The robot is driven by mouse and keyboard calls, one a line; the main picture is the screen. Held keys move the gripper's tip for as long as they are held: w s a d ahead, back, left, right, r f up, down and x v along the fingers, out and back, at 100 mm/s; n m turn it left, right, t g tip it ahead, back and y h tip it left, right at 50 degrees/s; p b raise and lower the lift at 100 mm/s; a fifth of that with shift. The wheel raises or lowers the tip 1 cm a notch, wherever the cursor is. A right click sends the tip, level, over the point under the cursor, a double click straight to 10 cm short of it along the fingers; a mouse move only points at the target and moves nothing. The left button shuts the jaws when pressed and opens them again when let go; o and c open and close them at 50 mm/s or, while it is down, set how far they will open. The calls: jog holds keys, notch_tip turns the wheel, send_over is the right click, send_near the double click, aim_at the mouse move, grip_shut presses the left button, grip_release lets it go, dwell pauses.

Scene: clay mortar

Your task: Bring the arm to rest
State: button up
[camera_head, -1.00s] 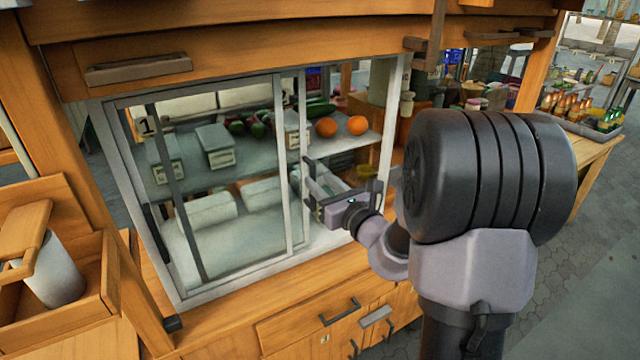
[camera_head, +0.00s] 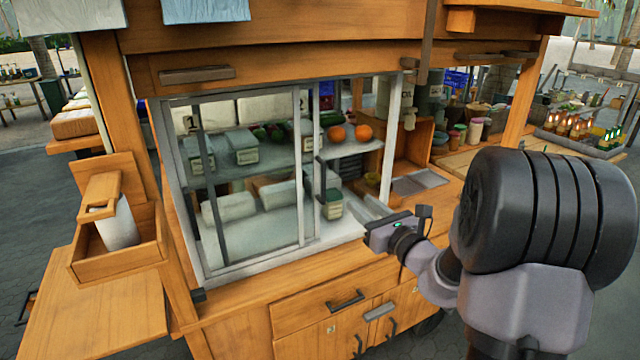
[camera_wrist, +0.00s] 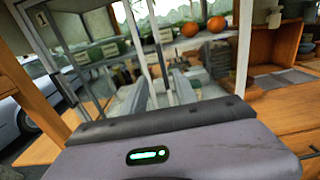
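My gripper (camera_head: 396,208) is at the right front of the glass display case in the head view, a little apart from it. Its fingers look spread, with nothing seen between them. In the wrist view my gripper's body fills the bottom, with a lit green indicator. The case has a sliding glass door (camera_head: 252,200) in a pale metal frame with a dark handle; the right part of the case front is uncovered.
Two oranges (camera_head: 364,132) and green produce lie on the case's upper shelf. A wooden counter ledge (camera_head: 270,270) runs below, above a drawer (camera_head: 345,300). At left a wooden box (camera_head: 118,262) holds a white cylinder. Paved ground is open at right.

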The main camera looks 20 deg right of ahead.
jog(key=s+a+r+n+g+y, duration=0.1)
jog(key=a+r+n+g+y, duration=0.2)
jog(key=a, duration=0.4)
jog(key=s+a+n+y, duration=0.2)
jog(key=a+n+y, duration=0.15)
jog(key=a, duration=0.35)
jog(key=s+a+n+g+y, duration=0.2)
jog(key=s+a+n+g, duration=0.5)
jog(key=s+a+n, duration=0.5)
jog(key=s+a+f+n+g+h, duration=0.2)
jog(key=s+a+n, duration=0.2)
jog(key=s, duration=0.2)
jog(key=s+d+f+n+h, duration=0.2)
jog(key=s+d+n+h, duration=0.4)
jog(key=s+n, duration=0.2)
jog(key=shift+s, duration=0.4)
